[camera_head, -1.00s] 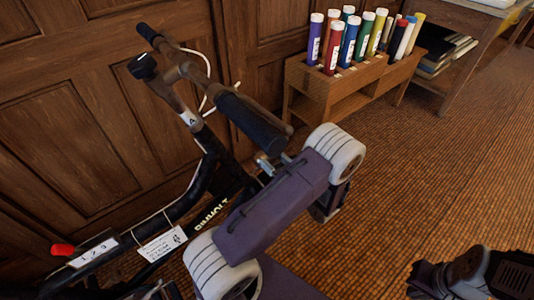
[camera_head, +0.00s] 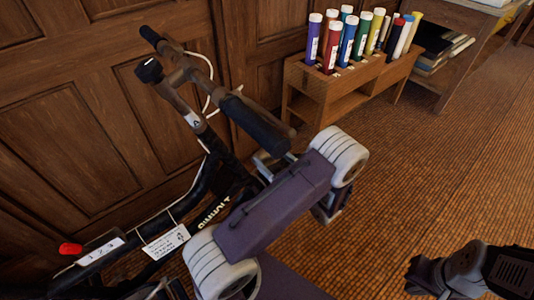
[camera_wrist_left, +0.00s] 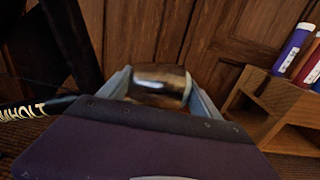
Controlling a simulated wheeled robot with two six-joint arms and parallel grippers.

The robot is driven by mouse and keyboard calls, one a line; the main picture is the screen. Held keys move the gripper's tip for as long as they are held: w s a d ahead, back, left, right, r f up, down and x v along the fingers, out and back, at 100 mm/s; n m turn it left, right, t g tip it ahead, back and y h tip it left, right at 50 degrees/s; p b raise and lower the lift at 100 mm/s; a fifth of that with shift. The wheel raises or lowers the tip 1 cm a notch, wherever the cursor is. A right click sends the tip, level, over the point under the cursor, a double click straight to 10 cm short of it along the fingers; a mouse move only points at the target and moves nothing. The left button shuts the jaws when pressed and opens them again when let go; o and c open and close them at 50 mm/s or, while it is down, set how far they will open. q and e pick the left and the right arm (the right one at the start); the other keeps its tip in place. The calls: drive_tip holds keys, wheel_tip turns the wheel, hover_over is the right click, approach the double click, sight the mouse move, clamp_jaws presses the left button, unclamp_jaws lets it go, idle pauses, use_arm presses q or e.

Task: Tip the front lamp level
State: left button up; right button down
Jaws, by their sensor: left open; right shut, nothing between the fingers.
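A bicycle (camera_head: 215,208) stands against the panelled wall, its handlebar grip (camera_head: 255,125) above my left gripper. My left gripper (camera_head: 270,162), on its purple wrist, is just beneath the grip's near end. In the left wrist view its two pale fingers are apart, with a glossy brown rounded thing (camera_wrist_left: 160,85) between or just beyond them. It may be the front lamp; I cannot tell for sure, nor whether the fingers touch it. In the head view the gripper and handlebar hide this spot. My right gripper (camera_head: 428,277) is shut and empty at the lower right, far from the bicycle.
A wooden rack (camera_head: 335,88) with several coloured tubes stands by the wall. A shelf table (camera_head: 450,60) is at the upper right. A white tag (camera_head: 166,241) hangs from the black frame. The brown floor (camera_head: 400,170) at right is clear.

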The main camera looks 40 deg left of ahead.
sight(274, 161)
use_arm(q)
drive_tip(key=p+v, duration=0.2)
drive_tip(key=v, duration=0.5)
drive_tip(key=shift+r, duration=0.2)
drive_tip(key=shift+s+d+f, duration=0.1)
drive_tip(key=shift+s+d, duration=0.05)
drive_tip(key=shift+d, duration=0.2)
drive_tip(key=shift+f, duration=0.1)
